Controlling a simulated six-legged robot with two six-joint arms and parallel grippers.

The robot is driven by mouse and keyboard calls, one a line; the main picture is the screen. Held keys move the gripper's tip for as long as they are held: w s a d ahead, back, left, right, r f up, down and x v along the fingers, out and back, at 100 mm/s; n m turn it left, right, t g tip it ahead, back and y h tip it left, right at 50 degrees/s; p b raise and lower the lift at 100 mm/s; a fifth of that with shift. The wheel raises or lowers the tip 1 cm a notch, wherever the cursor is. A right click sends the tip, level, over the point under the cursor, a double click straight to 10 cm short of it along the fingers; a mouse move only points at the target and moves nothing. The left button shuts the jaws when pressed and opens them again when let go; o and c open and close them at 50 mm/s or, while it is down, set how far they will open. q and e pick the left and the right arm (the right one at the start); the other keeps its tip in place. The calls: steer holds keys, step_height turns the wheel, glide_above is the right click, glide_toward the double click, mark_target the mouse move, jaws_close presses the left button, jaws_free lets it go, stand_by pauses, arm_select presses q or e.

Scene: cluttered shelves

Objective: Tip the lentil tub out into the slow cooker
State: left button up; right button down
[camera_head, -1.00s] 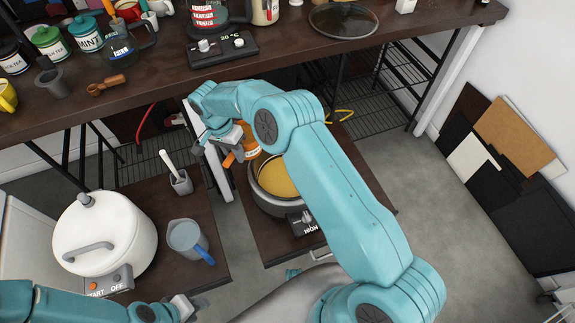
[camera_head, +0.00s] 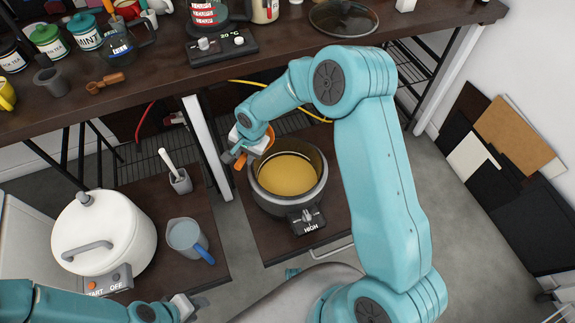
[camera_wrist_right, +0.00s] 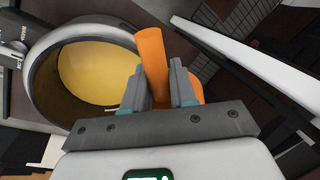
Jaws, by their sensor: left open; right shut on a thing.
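The slow cooker (camera_head: 306,216) is a dark round pot with a dial marked HIGH, on the low brown table; a smooth yellow mass (camera_head: 287,174) fills its inside. My right gripper (camera_head: 243,154) is at its upper left rim, shut on an orange thing (camera_head: 240,162), which I take as the lentil tub. In the right wrist view its orange handle (camera_wrist_right: 152,58) stands between the fingers, beside the cooker's opening (camera_wrist_right: 100,72). Most of the tub is hidden by the gripper, so its tilt and contents cannot be told. My left gripper (camera_head: 185,307) is open and empty, low at the left.
A white lidded cooker (camera_head: 104,235), a grey jug with a blue handle (camera_head: 187,238) and a small grey cup holding a white utensil (camera_head: 180,181) stand on the left low table. The upper shelf (camera_head: 165,80) is crowded. A white upright panel (camera_head: 206,145) stands close to my right gripper.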

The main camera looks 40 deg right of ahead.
steer(key=shift+s+d+t, duration=0.2)
steer(key=shift+s+t, duration=0.05)
steer(key=shift+t, duration=0.05)
steer(key=shift+r+p, duration=0.15)
steer(key=shift+p, duration=0.2)
steer(key=shift+s+d+y, duration=0.2)
steer(key=shift+y, duration=0.1)
steer(key=shift+r+p, duration=0.1)
steer(key=shift+p, duration=0.35)
steer(key=p, duration=0.1)
steer(key=s+t+p, duration=0.1)
steer(key=p, duration=0.1)
steer(key=shift+d+r+t+y, duration=0.15)
steer(key=shift+d+t+y, duration=0.15)
steer(key=shift+y, duration=0.1)
steer(key=shift+p, duration=0.35)
